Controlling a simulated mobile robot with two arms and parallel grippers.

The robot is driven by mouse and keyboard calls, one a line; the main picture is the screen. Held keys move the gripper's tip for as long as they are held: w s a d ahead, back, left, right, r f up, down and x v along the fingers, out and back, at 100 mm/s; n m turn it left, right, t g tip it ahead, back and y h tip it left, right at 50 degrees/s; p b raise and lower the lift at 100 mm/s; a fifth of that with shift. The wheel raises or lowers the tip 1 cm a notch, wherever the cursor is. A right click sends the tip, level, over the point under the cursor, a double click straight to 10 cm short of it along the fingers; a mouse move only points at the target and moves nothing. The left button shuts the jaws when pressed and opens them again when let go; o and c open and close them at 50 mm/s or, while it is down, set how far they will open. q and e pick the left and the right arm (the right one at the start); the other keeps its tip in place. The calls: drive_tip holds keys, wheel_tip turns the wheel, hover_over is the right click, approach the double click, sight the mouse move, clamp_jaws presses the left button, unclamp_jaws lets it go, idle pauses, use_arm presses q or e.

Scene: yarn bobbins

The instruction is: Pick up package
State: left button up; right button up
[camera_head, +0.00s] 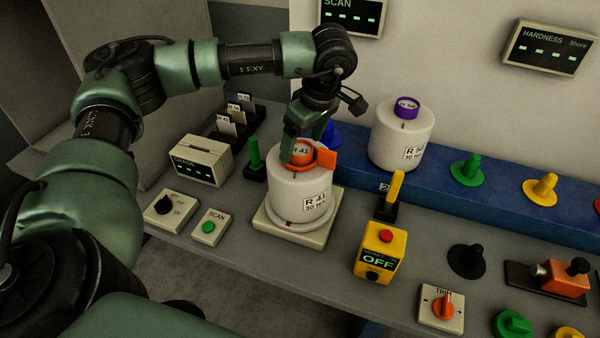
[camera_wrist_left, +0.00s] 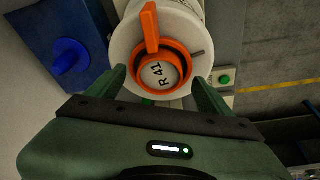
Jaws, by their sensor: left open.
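A white yarn package (camera_head: 300,197) labelled R 41 stands upright on a pale square plate (camera_head: 268,226) on the grey bench. An orange ring with a tab (camera_head: 325,160) sits at its top. In the left wrist view the package (camera_wrist_left: 125,40) and its orange ring (camera_wrist_left: 151,25) lie just ahead of the fingers. My left gripper (camera_head: 298,150) is open, pointing down at the top of the package; in the wrist view its fingers (camera_wrist_left: 160,90) stand either side of the ring's near edge. I cannot tell whether they touch it. My right gripper is not in view.
A second white package (camera_head: 400,140) with a purple top stands on a blue rail (camera_head: 450,188) to the right. A green peg (camera_head: 255,155), grade box (camera_head: 201,160) and scan button box (camera_head: 209,227) stand left. A yellow OFF box (camera_head: 379,252) stands at right front.

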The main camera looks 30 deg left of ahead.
use_arm(q)
drive_tip(key=shift+a+f, duration=0.1)
drive_tip(key=shift+f, duration=0.35)
drive_tip(key=shift+c, duration=0.3)
clamp_jaws()
drive_tip(key=shift+w+r, duration=0.15)
drive_tip(key=shift+r, duration=0.45)
wheel_tip(320, 180, up, 19)
drive_tip(key=b, duration=0.1)
drive_tip(key=shift+b, duration=0.35)
